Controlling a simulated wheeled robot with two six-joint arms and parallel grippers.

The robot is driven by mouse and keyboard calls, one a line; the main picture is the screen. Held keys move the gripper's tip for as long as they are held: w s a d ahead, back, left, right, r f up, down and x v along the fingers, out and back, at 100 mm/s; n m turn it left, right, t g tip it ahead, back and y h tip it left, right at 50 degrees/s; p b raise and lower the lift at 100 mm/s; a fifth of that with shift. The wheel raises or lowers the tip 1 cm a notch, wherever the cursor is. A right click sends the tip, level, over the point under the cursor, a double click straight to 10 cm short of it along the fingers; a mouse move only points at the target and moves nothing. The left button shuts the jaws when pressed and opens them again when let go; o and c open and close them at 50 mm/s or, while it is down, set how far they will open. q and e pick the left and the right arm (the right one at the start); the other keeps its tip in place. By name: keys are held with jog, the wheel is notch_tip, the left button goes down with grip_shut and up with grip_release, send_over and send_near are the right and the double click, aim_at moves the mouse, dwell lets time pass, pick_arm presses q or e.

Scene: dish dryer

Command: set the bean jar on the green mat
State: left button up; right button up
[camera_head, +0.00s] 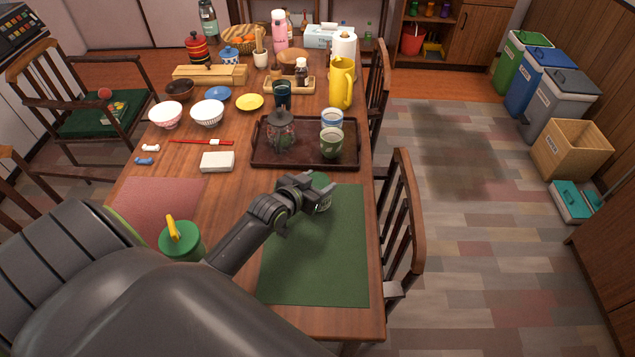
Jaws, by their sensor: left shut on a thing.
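The green mat (318,262) lies flat on the near right part of the wooden table. My left gripper (318,195) is at the mat's far edge, shut on what appears to be the bean jar (319,180). My left arm crosses the mat's left side. My right gripper is not in view.
A green canister with a yellow handle (181,243) stands left of my arm, by a red mat (150,200). The green mat's near part is clear.

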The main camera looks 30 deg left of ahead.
pick_arm(q)
jog(key=shift+r, duration=0.1)
jog(key=o, duration=1.3)
jog(key=shift+f, duration=0.2)
jog(key=shift+s+r, duration=0.1)
jog(key=shift+r, duration=0.1)
jog(key=v, duration=1.2)
